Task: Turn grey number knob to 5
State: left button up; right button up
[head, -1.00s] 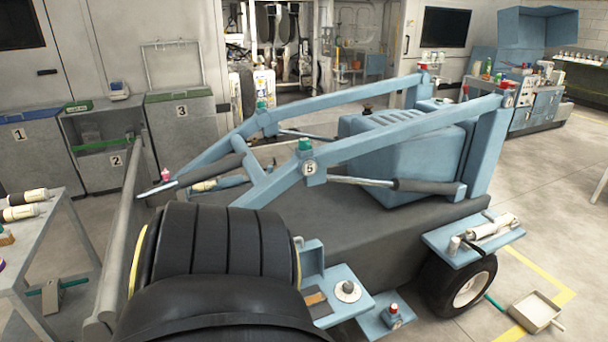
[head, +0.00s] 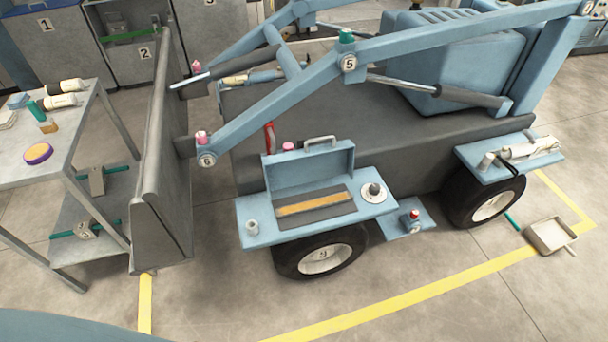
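A round pale dial (head: 378,195) with a small grey and dark knob (head: 374,189) on it sits at the right end of a blue side tray (head: 258,232) on the vehicle. The marks on the dial are too small to read, so I cannot tell which number the knob points at. A white disc marked 5 (head: 349,63) is on the vehicle's blue lift arm (head: 285,117); it looks like a label. Neither of my grippers is in view, and nothing touches the knob.
A wheel (head: 325,258) is under the tray. A small blue step (head: 400,224) with a red-topped bottle (head: 414,214) is beside it. A grey table (head: 75,150) stands left of the bucket (head: 165,190). Floor in front is open, with a yellow line (head: 400,300).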

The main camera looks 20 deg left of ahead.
aim_at(374, 188)
jog(key=u, duration=0.45)
jog(key=i, duration=1)
